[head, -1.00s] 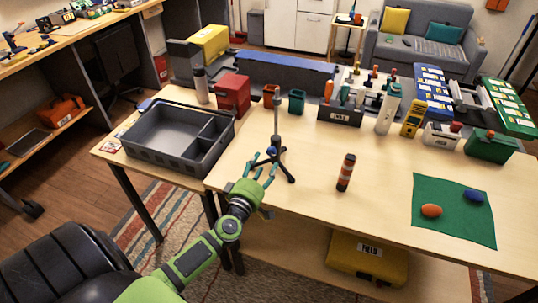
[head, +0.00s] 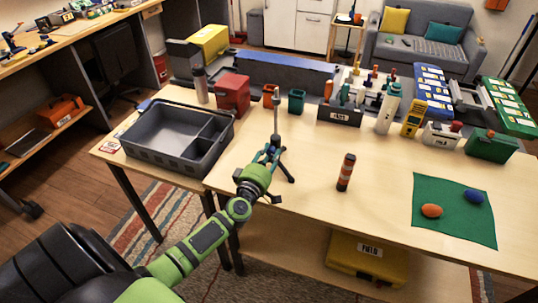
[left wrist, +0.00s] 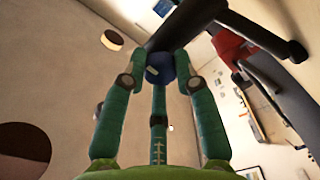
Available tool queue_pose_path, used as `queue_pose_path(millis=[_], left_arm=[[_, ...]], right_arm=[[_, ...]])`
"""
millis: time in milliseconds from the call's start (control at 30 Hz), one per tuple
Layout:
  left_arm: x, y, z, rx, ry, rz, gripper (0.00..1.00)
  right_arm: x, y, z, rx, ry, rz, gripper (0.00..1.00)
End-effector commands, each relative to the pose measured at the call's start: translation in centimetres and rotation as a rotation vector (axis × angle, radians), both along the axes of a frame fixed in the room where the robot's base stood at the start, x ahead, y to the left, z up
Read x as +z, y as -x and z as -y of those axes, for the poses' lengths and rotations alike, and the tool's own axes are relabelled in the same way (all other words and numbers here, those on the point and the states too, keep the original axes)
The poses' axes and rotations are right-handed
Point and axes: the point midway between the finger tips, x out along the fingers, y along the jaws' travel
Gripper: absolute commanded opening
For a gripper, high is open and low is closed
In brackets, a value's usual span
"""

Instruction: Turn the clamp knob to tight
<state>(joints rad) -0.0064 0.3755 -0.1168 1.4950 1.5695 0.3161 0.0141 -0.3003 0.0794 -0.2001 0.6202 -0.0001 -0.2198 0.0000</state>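The clamp stand (head: 276,117) is a grey upright post on dark splayed legs, standing near the front left of the table. Its blue clamp knob (left wrist: 160,70) shows in the left wrist view between my fingertips, beneath a dark bar. My left gripper (head: 269,155) reaches the stand from the front. In the left wrist view its two teal fingers (left wrist: 160,66) close in on both sides of the knob and appear to touch it. In the head view the fingers largely cover the knob. Any tightness mark is not readable. My right gripper is not in view.
A grey divided tray (head: 180,160) lies left of the stand, with a red box (head: 233,95) behind it. An orange-banded cylinder (head: 346,172) stands to the right. A green mat (head: 455,228) holds an orange and a blue piece. The table between stand and mat is mostly clear.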

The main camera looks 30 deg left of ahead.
Motion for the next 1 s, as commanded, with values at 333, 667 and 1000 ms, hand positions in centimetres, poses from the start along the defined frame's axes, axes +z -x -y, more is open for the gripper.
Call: queue_pose_path(millis=[333,667,1000], left_arm=[[-0.1,0.0,0.0,0.001,0.065,0.013,0.00],[0.0,0.0,0.0,0.000,0.064,0.013,0.53],[-0.2,1.1,0.3,0.000,0.065,0.012,0.53]], right_arm=[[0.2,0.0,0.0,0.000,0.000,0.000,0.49],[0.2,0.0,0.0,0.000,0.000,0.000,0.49],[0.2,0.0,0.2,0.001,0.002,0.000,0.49]])
